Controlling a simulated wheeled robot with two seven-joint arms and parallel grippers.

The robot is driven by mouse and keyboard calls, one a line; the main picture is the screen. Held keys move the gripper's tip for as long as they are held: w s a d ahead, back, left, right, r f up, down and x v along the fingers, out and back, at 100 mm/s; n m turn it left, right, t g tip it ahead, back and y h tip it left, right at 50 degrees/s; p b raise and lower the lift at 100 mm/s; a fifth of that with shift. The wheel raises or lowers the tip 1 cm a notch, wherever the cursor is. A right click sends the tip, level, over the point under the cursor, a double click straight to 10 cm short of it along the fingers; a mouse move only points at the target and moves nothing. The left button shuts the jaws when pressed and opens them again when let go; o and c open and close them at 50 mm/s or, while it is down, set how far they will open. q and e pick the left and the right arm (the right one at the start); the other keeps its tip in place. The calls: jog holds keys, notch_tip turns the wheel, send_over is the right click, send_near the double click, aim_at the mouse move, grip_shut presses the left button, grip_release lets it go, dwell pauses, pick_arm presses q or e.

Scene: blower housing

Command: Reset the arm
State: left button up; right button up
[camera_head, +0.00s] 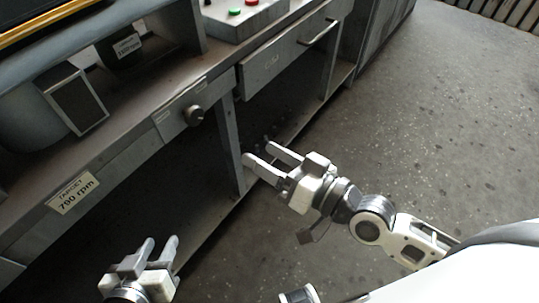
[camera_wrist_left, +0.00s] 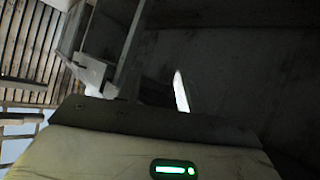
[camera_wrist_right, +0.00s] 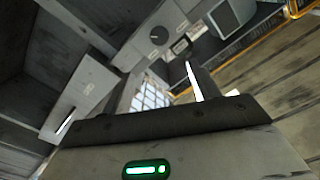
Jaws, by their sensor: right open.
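My left gripper (camera_head: 160,243) is at the bottom left of the head view, in front of the bench and below its top. Its two fingers stand apart with nothing between them. My right gripper (camera_head: 259,153) is near the middle of the head view, in front of the bench leg below the drawer. Its fingers are apart and empty, and its arm reaches in from the lower right. Part of a finger shows in the left wrist view (camera_wrist_left: 181,92) and in the right wrist view (camera_wrist_right: 194,82).
The grey bench has a dark knob (camera_head: 194,115), a drawer (camera_head: 275,62) with a protruding handle (camera_head: 320,34), and a "TARGET 790 rpm" label (camera_head: 73,194). A button box (camera_head: 243,15) and a grey housing (camera_head: 38,118) stand on it. Open floor (camera_head: 440,110) lies to the right.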

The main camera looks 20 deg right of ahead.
jog(key=s+d+f+g+h+p, duration=0.1)
jog(key=s+f+g+h, duration=0.1)
jog(key=f, duration=0.3)
jog(key=s+d+f+n+g+h+p, duration=0.1)
jog(key=s+d+f+g+h+p, duration=0.1)
jog(key=f+h, duration=0.3)
jog(key=shift+s+d+f, duration=0.2)
jog(key=shift+s+f, duration=0.25)
jog(key=shift+s, duration=0.3)
dwell(0.7)
